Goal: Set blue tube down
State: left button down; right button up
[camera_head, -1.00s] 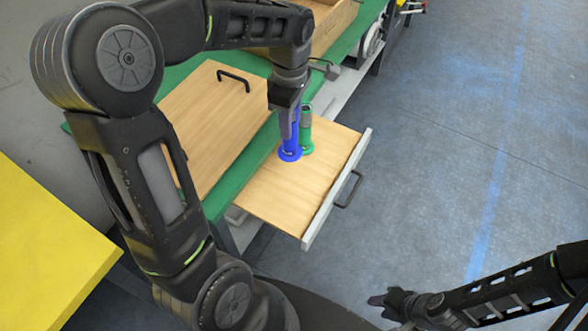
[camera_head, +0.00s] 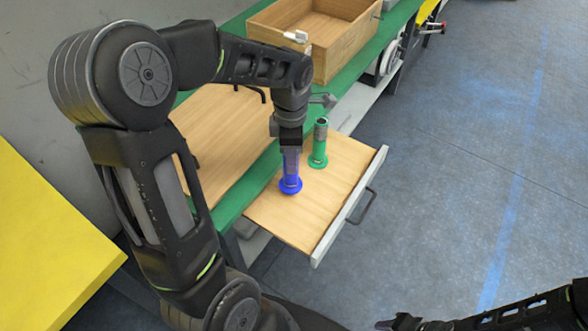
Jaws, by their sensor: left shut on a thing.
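The blue tube (camera_head: 291,176) is upright over the pulled-out wooden drawer (camera_head: 310,214), with its wide round base at the bottom. The base is at or very near the drawer surface; I cannot tell whether it touches. My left gripper (camera_head: 291,149) points down and is shut on the upper part of the tube, hiding its top. A green tube (camera_head: 319,147) stands upright on the drawer, behind and right of the blue one, with a gap between them. My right gripper (camera_head: 390,323) is cut off at the bottom edge, and its jaws are unclear.
The drawer's front panel and dark handle (camera_head: 363,208) are at its right. The green bench (camera_head: 240,200) carries a wooden box (camera_head: 345,45) at the back and a wooden panel with a handle. The drawer is bare toward its front and right.

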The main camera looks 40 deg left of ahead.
aim_at(289, 184)
pick_arm(q)
jog(key=shift+f, duration=0.55)
jog(key=shift+f, duration=0.1)
jog(key=shift+f, duration=1.75)
jog(key=shift+f, duration=0.2)
jog(key=c, duration=1)
grip_release()
jog(key=shift+o, duration=0.2)
